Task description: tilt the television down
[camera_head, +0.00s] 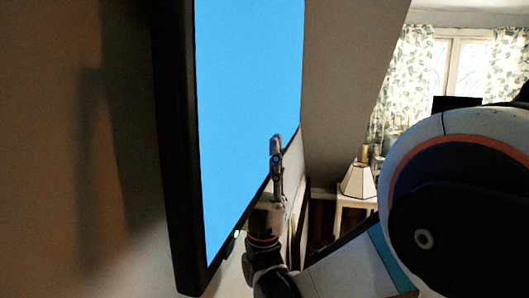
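The television (245,100) fills the left middle of the head view. It has a bright blue screen and a thick black frame, and I see it at a steep angle. Its top is cut off by the picture's upper edge. My gripper (276,143) points upward in front of the screen's lower right part. It overlaps the screen's lower edge in the picture; I cannot tell whether it touches. I see the fingers nearly edge-on, so their opening is unclear.
A brown wall (50,150) with a dark shadow lies left of the television. A lamp (359,181) stands on a small white table (352,203) behind my arm. A window with patterned curtains (407,75) is at the back right. My arm covers the lower right.

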